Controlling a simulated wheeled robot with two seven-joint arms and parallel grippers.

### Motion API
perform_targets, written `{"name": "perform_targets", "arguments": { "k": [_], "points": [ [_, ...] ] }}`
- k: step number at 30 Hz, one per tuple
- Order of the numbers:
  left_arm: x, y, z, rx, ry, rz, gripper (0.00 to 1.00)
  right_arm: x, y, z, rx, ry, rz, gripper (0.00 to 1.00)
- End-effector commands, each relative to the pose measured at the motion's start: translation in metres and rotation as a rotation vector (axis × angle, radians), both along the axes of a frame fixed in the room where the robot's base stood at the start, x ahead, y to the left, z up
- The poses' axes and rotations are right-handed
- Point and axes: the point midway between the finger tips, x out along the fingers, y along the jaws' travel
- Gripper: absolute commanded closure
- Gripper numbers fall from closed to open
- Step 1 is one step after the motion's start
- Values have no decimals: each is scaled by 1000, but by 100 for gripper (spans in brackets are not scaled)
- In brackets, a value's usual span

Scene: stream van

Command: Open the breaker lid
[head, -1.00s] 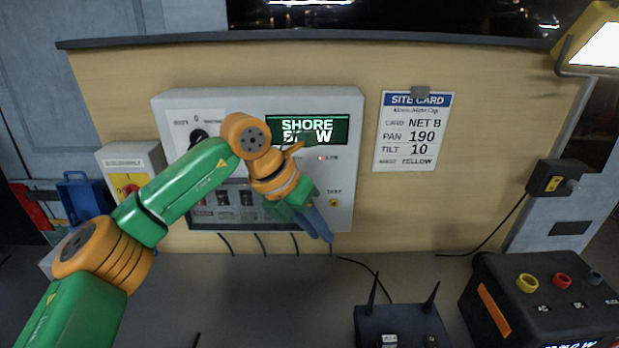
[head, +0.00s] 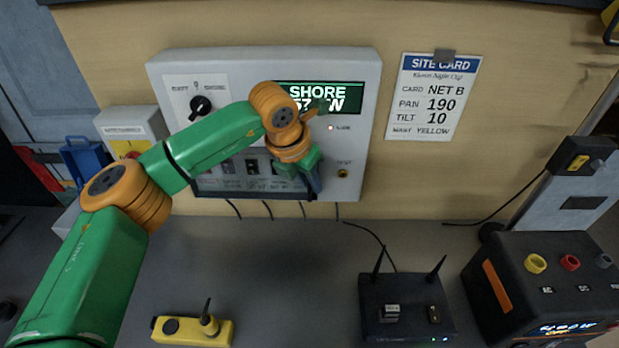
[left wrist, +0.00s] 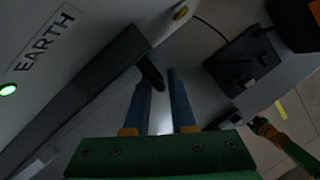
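The breaker lid (head: 222,185) is a see-through cover with a dark frame, low on the grey power panel (head: 362,100). It looks shut over the black breakers. My left gripper (head: 316,188) is at the lid's lower right corner and my arm hides part of the lid. In the left wrist view, the lid's dark frame bar (left wrist: 85,95) runs diagonally, with a short dark tab (left wrist: 150,72) at its end. The open fingers of my left gripper (left wrist: 160,76) point toward this tab. I cannot tell whether they touch it.
A black router (head: 405,305) with two antennas and a black power box (head: 540,285) stand on the counter at right. A yellow device (head: 192,331) lies at the front. A site card (head: 434,96) hangs right of the panel. The counter middle is clear.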

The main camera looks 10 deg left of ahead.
Motion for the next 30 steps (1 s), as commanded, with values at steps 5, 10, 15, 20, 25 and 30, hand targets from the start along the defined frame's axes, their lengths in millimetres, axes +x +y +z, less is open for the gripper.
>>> {"name": "perform_targets", "arguments": {
  "k": [5, 10, 15, 20, 25, 30],
  "points": [
    [0, 0, 0, -1, -1, 0, 100, 0, 0, 0, 0, -1, 0, 50],
    [0, 0, 1, -1, -1, 0, 100, 0, 0, 0, 0, -1, 0, 50],
    [0, 0, 1, -2, -2, 0, 100, 1, 0, 0, 0, -2, 0, 50],
    [0, 0, 1, -2, -2, 0, 100, 1, 0, 0, 0, -2, 0, 50],
    [0, 0, 1, -2, -2, 0, 100, 1, 0, 0, 0, -2, 0, 50],
    [0, 0, 1, -2, -2, 0, 100, 1, 0, 0, 0, -2, 0, 50]
  ]
}}
